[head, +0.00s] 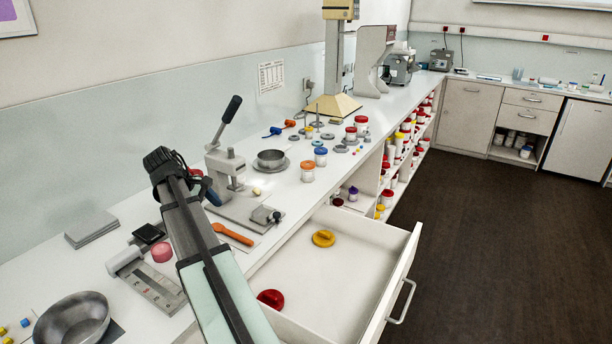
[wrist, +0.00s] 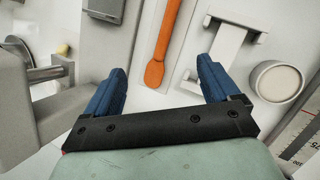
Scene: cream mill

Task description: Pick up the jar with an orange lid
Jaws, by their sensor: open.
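The jar with an orange lid (head: 308,171) stands upright on the white counter in the head view, right of the metal bowl on its plate and near the counter's front edge. It does not show in the wrist view. My gripper (wrist: 160,68) is open and empty, its two blue fingers spread wide above the counter, with an orange spatula in the gap below. In the head view my arm largely hides the gripper. The jar is apart from it, farther along the counter to the right.
A lever press (head: 226,165) and a metal bowl (head: 271,158) stand between my arm and the jar. Blue-lidded (head: 321,156) and red-lidded (head: 350,134) jars stand just behind it. An open drawer (head: 345,290) with red and yellow lids juts out in front.

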